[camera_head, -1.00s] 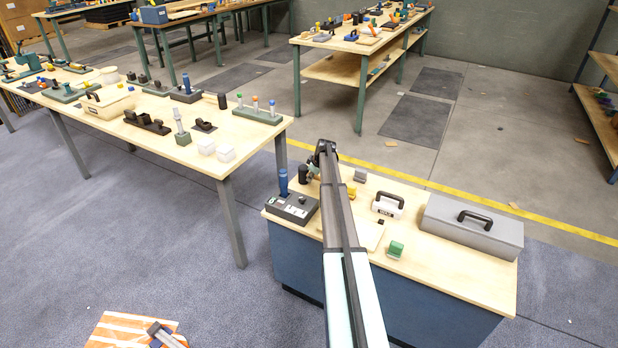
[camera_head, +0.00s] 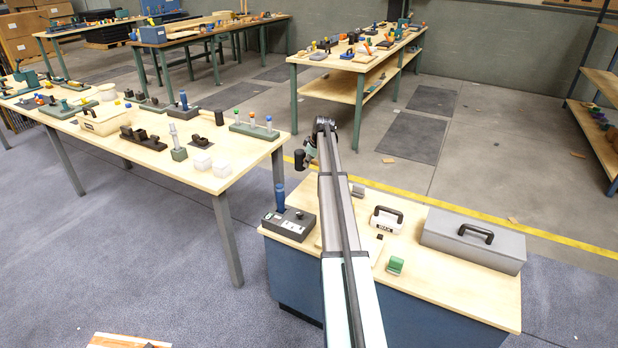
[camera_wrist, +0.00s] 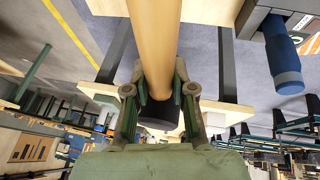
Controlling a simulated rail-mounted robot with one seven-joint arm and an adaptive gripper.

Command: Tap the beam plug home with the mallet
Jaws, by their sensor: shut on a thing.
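My gripper (camera_head: 310,152) is raised above the back left of the near workbench. In the wrist view my gripper (camera_wrist: 160,95) is shut on the mallet's pale wooden handle (camera_wrist: 154,40); a black end (camera_wrist: 159,114) shows past the fingers. In the head view the mallet's black part (camera_head: 300,160) hangs left of my gripper, and its handle is mostly hidden. A blue cylinder (camera_head: 279,197) stands upright at the dark console on this bench, and a blue cylinder also shows in the wrist view (camera_wrist: 283,55). I cannot tell whether it is the beam plug.
The near workbench (camera_head: 450,288) holds a dark console (camera_head: 290,223), a white handled case (camera_head: 386,219), a grey toolbox (camera_head: 473,241) and a green block (camera_head: 395,265). The long bench (camera_head: 225,178) at left carries several fixtures. Open floor separates the benches.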

